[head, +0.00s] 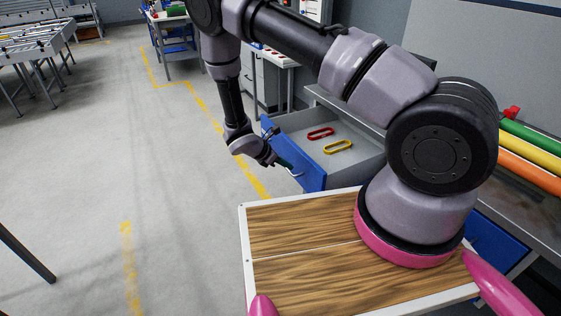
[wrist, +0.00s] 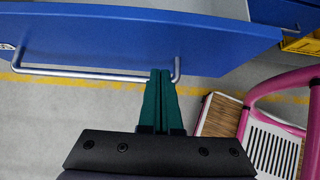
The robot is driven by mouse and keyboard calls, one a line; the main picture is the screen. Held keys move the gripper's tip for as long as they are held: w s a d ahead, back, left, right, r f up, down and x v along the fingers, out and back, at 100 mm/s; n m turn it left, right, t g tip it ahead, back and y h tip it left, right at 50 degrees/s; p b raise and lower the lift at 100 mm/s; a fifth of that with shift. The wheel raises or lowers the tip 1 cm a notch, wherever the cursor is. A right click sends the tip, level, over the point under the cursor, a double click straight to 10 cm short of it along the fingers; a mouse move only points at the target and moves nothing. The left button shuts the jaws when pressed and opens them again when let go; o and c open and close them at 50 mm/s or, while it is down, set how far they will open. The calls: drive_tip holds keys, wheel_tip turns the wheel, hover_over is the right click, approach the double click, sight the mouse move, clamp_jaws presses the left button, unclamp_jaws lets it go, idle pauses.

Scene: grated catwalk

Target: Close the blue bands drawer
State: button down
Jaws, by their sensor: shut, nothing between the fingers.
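The drawer with a blue front (head: 309,172) stands pulled out from under the grey workbench. A red band (head: 320,133) and a yellow band (head: 338,147) lie inside its grey tray (head: 358,158). Its silver handle (wrist: 90,75) runs across the blue front, which also shows in the wrist view (wrist: 120,38). My gripper (head: 287,165) is at the outer side of the front, by the handle. In the wrist view its green fingers (wrist: 161,74) are shut and empty, with their tips near the handle's right end. I cannot tell whether they touch it.
Green, yellow and orange tubes (head: 530,157) lie on the workbench at the right. Another blue drawer front (head: 497,240) shows below the bench. A table with blue bins (head: 176,35) and a rack table (head: 35,45) stand farther back.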

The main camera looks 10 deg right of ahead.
sight(299, 171)
drive_tip(key=shift+x, duration=1.95)
drive_tip(key=shift+d, duration=0.1)
drive_tip(key=w+d, duration=0.3)
drive_tip(key=d, duration=0.6)
drive_tip(key=w+d, duration=0.3)
drive_tip(key=d, duration=0.6)
drive_tip(key=w+d, duration=0.3)
drive_tip(key=d, duration=0.6)
drive_tip(key=shift+d, duration=0.65)
